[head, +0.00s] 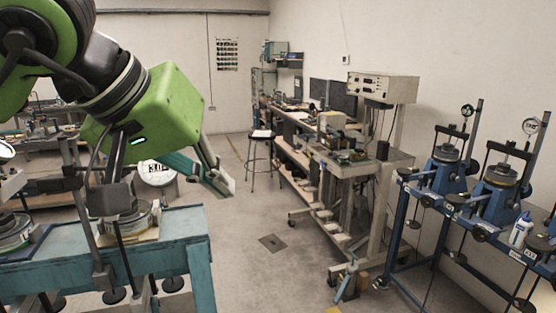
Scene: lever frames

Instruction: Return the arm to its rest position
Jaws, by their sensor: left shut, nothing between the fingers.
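My left arm comes in from the upper left, green and black. My left gripper (217,180) hangs at its end, pointing down and to the right, with its fingers shut and nothing held. It appears over or in front of the right end of a teal bench (165,229), apart from any object as far as I can see. A lever frame (92,222) with a round dial (157,172) stands on that bench, partly hidden behind my arm. My right gripper is not in view.
Two blue lever frames (448,175) (500,185) stand on a blue stand at the right, with a white bottle (521,230). A grey cart (357,165) carries an instrument box (383,88). A stool (262,140) stands further back.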

